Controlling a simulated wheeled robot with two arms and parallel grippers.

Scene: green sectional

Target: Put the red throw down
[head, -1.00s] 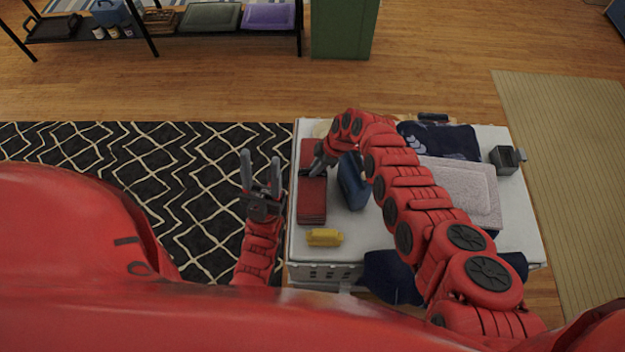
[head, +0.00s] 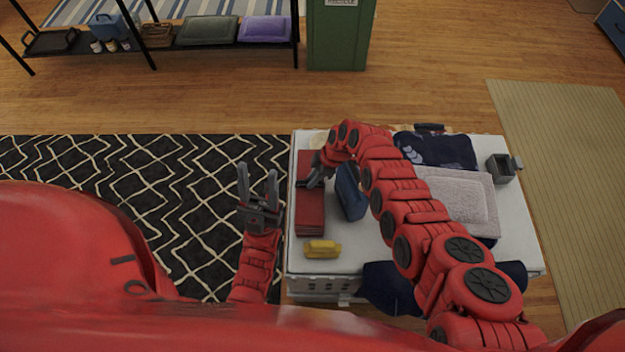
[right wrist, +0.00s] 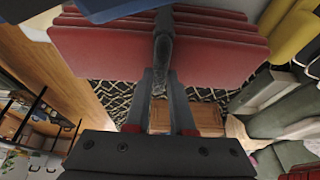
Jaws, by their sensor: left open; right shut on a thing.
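The red throw (head: 311,215) is a folded, long stack at the left end of the white table (head: 400,263). In the right wrist view the fingers (right wrist: 163,50) grip the layered red throw (right wrist: 105,52). I cannot tell whether the throw rests on the tabletop or hangs just above it. My left gripper (head: 257,180) is open and empty, pointing up, left of the table and apart from the throw.
A blue item (head: 350,192) stands close right of the throw, and a yellow item (head: 322,249) lies just in front of it. A grey folded cloth (head: 455,197), a navy cloth (head: 435,150) and a dark grey box (head: 501,168) occupy the table's right side. A patterned rug (head: 130,200) lies left.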

